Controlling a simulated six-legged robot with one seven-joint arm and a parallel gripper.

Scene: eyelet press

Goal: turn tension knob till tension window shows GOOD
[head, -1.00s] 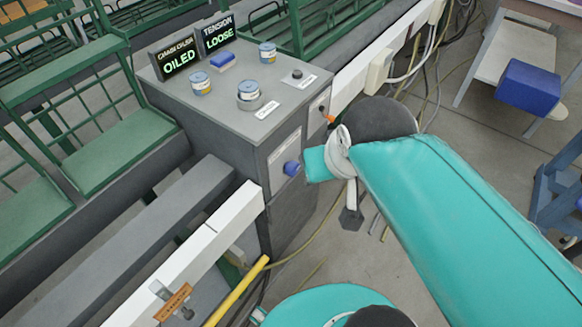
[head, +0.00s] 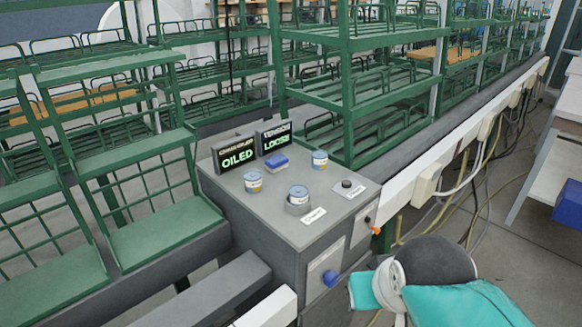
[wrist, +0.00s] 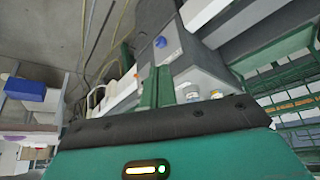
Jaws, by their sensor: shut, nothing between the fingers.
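The tension window (head: 276,138) on top of the grey press cabinet (head: 250,215) reads LOOSE in green letters. A blue knob (head: 331,278) sits on a pale plate on the cabinet's front; the plate's writing is too small to read, so I cannot tell whether it is the tension knob. The blue knob also shows in the wrist view (wrist: 160,41), beyond the fingers. My gripper (wrist: 157,88) is shut and empty, its green fingers together, apart from the knob as far as I can see. In the head view, my teal arm end is right of the knob; the fingertips cannot be made out.
A chain oiler window (head: 237,154) beside it reads OILED. Small tins (head: 254,181), a blue block (head: 277,162) and a black button (head: 346,184) are on the cabinet top. Green racks (head: 365,95) stand behind. A white rail (head: 450,150) runs right, with hanging cables.

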